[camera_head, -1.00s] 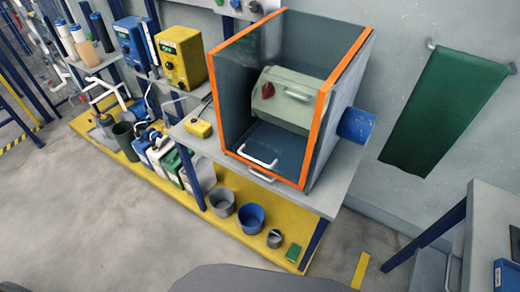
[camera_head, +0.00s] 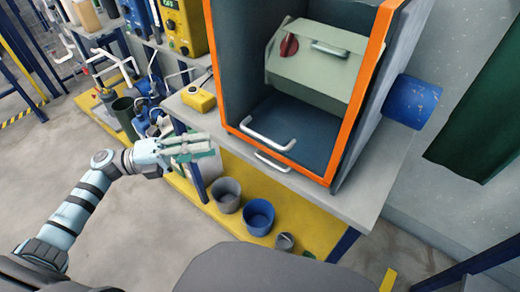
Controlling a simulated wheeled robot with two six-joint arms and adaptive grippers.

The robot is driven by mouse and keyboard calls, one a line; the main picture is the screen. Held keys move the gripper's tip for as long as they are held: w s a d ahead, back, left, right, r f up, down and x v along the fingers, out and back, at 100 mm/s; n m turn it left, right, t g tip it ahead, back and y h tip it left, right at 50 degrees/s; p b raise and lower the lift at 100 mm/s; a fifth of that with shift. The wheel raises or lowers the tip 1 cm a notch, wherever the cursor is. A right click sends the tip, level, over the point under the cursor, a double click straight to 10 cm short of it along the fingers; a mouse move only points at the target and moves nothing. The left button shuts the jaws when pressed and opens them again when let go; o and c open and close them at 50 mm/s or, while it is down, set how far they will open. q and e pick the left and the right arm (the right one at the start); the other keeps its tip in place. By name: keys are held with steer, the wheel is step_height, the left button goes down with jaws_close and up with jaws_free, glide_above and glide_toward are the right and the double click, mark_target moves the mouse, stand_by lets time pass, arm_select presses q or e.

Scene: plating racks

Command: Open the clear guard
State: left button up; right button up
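The clear guard (camera_head: 232,70) is the see-through front of a dark box edged in orange (camera_head: 362,92), at upper centre. A white bar handle (camera_head: 268,137) shows at the lower front. A second pale handle (camera_head: 272,162) shows just below the orange bottom edge. Inside the box sits a pale green machine (camera_head: 318,62) with a red knob. My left gripper (camera_head: 205,147) is left of the handles and clear of them, in front of the bench's left edge. Its fingers look empty, but their opening is hard to judge. My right gripper is out of view.
A yellow box (camera_head: 199,98) sits on the grey bench left of the guard. A grey bucket (camera_head: 227,195) and a blue bucket (camera_head: 258,216) stand on the yellow lower shelf. The floor at left is bare.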

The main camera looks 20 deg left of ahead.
mark_target(256, 137)
arm_select(q)
steer(key=x, duration=0.4)
steer(key=p+x, duration=0.1)
steer(key=x, duration=0.8)
steer(key=shift+r, duration=0.4)
steer(key=shift+c, duration=0.2)
jaws_close()
